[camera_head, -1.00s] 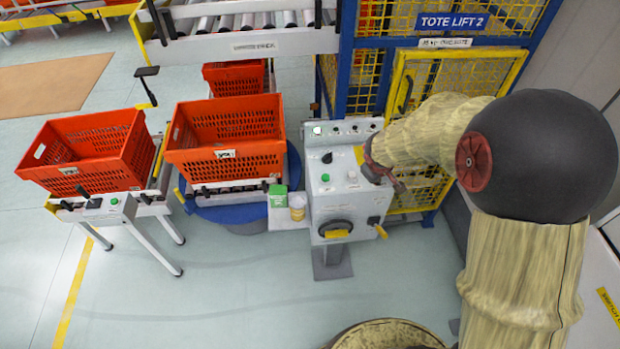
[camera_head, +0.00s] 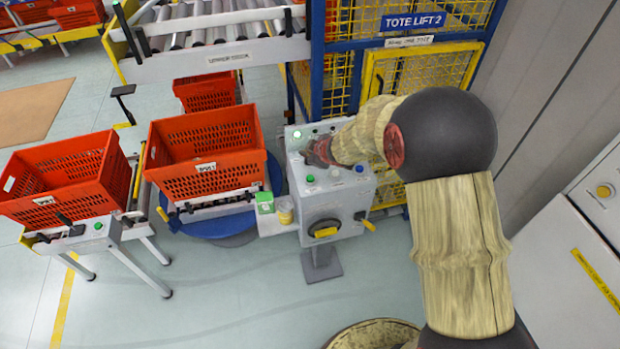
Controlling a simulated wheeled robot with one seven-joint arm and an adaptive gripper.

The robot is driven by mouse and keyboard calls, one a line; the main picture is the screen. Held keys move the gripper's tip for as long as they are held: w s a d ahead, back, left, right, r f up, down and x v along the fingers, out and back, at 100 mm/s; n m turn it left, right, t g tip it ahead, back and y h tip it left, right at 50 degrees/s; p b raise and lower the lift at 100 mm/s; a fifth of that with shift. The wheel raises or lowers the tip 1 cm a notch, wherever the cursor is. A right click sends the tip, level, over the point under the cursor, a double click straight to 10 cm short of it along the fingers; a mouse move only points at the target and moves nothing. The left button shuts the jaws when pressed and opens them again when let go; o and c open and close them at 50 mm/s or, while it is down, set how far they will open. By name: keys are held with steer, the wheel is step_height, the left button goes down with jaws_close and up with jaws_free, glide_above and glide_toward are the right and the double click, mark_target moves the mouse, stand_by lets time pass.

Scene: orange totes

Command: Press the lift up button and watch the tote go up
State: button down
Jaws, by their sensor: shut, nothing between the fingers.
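The grey control box (camera_head: 335,205) stands on a post in front of the lift. Its sloped top carries a green button (camera_head: 310,179), a white button (camera_head: 335,172) and a blue button (camera_head: 359,168). Their labels are too small to read. My gripper (camera_head: 313,154) is shut and empty, over the rear left of the box top, behind the green button. Contact cannot be told. A small lamp (camera_head: 297,135) glows on the back panel. An orange tote (camera_head: 208,155) sits on the roller stand over the blue turntable, left of the box.
The caged lift has a "TOTE LIFT 2" sign (camera_head: 415,22) and a yellow gate (camera_head: 420,70). Another orange tote (camera_head: 65,180) is on a stand at left. A green carton (camera_head: 265,202) and yellow-labelled jar (camera_head: 285,211) sit beside the box.

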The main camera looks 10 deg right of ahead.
mark_target(309, 179)
steer(key=shift+f, duration=0.15)
step_height(309, 179, down, 8)
steer(key=b, duration=0.8)
steer(key=shift+f, duration=0.25)
stand_by(0.8)
steer(key=shift+f+b, duration=0.45)
steer(key=shift+b, duration=0.05)
